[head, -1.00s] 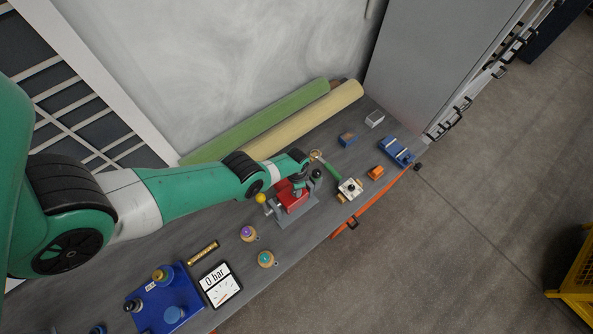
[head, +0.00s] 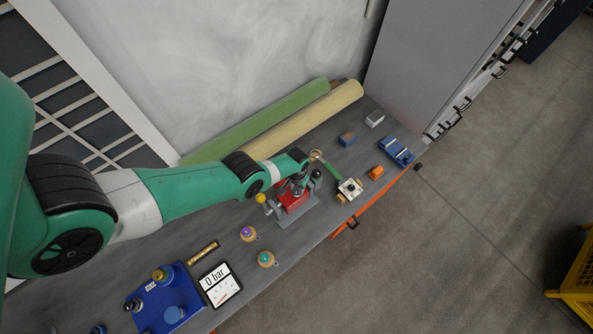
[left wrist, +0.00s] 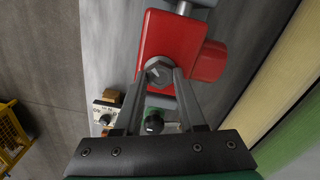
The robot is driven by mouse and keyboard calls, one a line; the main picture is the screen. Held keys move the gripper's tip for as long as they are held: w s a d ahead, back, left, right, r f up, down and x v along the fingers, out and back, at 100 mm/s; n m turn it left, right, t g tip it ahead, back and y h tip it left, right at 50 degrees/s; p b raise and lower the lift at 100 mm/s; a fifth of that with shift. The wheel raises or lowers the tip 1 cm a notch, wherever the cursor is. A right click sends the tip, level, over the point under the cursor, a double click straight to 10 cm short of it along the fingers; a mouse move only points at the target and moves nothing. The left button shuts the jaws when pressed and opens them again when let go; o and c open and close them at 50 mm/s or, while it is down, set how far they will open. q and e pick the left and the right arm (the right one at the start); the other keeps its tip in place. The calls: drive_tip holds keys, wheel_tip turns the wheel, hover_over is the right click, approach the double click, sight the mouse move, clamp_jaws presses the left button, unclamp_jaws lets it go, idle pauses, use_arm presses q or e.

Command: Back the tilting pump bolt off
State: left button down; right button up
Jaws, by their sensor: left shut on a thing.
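The red pump (head: 291,201) sits on a grey base on the workbench, under my left gripper. In the left wrist view the red pump body (left wrist: 168,38) fills the upper middle, with a grey hex bolt (left wrist: 159,71) on its face. My left gripper (left wrist: 157,75) has its two fingers on either side of the bolt head and is shut on it. In the head view my left gripper (head: 299,186) is small and partly covered by my wrist. A yellow ball-ended handle (head: 261,198) sticks out to the left of the pump. My right gripper is not in view.
A white block device (head: 350,188), an orange block (head: 376,172) and a blue fixture (head: 397,151) stand right of the pump. A gauge reading 0 bar (head: 220,284) and a blue tray (head: 166,303) lie at lower left. Green and cream rolls (head: 305,119) lie along the wall.

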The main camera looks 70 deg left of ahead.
use_arm(q)
drive_tip(key=n, duration=0.6)
drive_tip(key=shift+n, duration=0.3)
drive_tip(key=n, duration=0.5)
drive_tip(key=shift+f, duration=0.1)
drive_tip(key=shift+n, duration=0.4)
drive_tip(key=shift+c, duration=2.4)
unclamp_jaws()
